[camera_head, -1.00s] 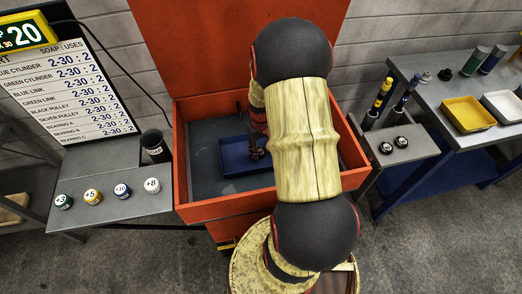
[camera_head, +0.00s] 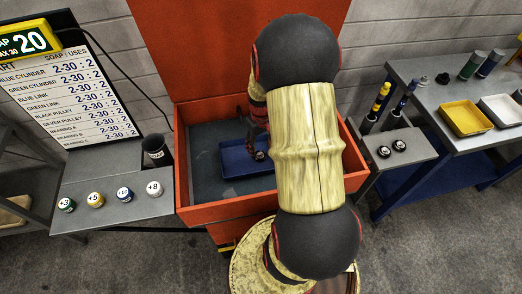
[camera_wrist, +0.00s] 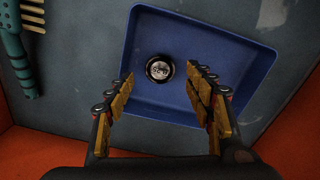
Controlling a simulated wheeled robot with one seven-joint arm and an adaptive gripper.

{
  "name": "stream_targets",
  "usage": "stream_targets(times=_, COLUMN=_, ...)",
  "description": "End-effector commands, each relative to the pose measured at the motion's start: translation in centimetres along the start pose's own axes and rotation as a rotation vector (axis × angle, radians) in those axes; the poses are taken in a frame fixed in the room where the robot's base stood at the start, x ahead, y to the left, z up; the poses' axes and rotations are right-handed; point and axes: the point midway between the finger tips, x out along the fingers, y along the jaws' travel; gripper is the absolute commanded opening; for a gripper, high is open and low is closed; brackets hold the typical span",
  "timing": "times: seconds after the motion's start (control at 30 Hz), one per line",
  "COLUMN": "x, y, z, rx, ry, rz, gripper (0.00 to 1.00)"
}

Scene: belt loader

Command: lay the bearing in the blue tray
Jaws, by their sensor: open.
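The bearing (camera_wrist: 159,68), a small dark ring with a light centre, lies flat on the floor of the blue tray (camera_wrist: 218,45). In the head view the bearing (camera_head: 260,156) shows in the right part of the tray (camera_head: 232,162). My gripper (camera_wrist: 163,84) is open and empty above the tray, its two yellow-padded fingers spread on either side. The bearing lies just past the fingertips, with no finger seen touching it. In the head view my arm hides most of my gripper and the tray's right end.
The tray stands inside an orange-walled bin (camera_head: 225,207) with a raised lid. A teal brush (camera_wrist: 18,55) lies left of the tray. Left, a shelf (camera_head: 95,186) holds several numbered pots and a dark cup (camera_head: 155,150). Right, a bench carries yellow (camera_head: 467,118) and white (camera_head: 502,108) trays.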

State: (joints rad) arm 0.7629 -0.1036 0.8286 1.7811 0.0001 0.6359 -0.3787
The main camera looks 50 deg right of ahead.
Motion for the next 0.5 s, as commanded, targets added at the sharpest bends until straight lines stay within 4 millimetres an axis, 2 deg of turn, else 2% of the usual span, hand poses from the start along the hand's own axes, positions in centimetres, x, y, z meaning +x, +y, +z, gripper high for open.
stream_targets(times=0.03, x=-1.6, y=0.0, z=-0.1, rx=0.0, ry=0.004, rz=0.001, gripper=0.54)
stream_targets(times=0.2, x=-4.7, y=0.0, z=-0.1, rx=0.0, ry=0.003, rz=0.001, gripper=0.54)
stream_targets(times=0.33, x=-6.3, y=0.0, z=-0.1, rx=0.0, ry=0.002, rz=0.001, gripper=0.54)
stream_targets(times=0.5, x=-7.1, y=0.0, z=0.0, rx=0.0, ry=-0.001, rz=0.0, gripper=0.54)
